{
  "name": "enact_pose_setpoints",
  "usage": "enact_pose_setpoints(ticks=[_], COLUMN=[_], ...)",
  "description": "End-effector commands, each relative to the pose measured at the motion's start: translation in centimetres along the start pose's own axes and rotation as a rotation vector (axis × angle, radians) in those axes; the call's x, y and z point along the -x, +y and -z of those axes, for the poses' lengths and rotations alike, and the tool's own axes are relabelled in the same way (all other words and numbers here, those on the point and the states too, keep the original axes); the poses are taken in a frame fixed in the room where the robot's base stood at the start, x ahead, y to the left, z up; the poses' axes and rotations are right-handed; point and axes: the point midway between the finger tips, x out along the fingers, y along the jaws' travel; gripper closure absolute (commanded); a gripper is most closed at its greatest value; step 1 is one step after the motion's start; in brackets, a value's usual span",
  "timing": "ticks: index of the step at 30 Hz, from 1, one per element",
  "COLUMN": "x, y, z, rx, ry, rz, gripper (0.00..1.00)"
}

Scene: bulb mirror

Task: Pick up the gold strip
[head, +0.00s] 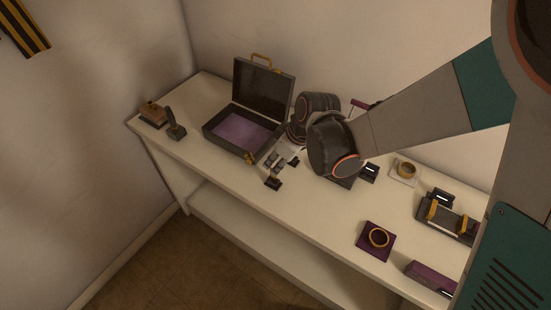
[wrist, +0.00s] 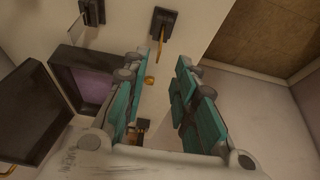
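My gripper (head: 277,162) is over the table beside the front right corner of the open case. In the wrist view my gripper (wrist: 157,68) has its teal fingers wide apart, with nothing held between them. A narrow gold strip (wrist: 161,38) shows at a small black block in the wrist view, beyond the fingertips. A small rounded gold piece (wrist: 149,80) lies between the fingers, apart from both; in the head view a gold piece (head: 250,158) shows by the case corner. I cannot tell for sure which is the task's strip.
The open black case (head: 211,124) with purple lining stands close left of my gripper. A gold-topped box (head: 152,115) and a black stand (head: 176,131) are at the table's left end. A gold ring on a purple pad (head: 362,246) and a black rack (head: 453,227) are at right.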

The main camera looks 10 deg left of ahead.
Motion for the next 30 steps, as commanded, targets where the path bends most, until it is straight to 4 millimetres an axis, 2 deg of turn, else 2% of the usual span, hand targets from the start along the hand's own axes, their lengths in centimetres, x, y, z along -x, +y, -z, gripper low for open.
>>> enact_pose_setpoints(ticks=[8, 17, 24, 25, 28, 30], x=[-1.7, -5.8, -5.9, -5.9, -5.9, -5.9], y=[0.2, 0.4, 0.4, 0.4, 0.4, 0.4], z=[-0.2, -0.8, -0.7, -0.7, -0.7, -0.7], rx=[-0.002, -0.003, -0.004, -0.004, -0.004, -0.004], ry=[0.0, 0.0, 0.0, 0.0, 0.0, 0.0], rz=[-0.001, -0.002, -0.002, -0.002, -0.002, -0.002], gripper=[0.74, 0.74, 0.74, 0.76, 0.98, 1.0])
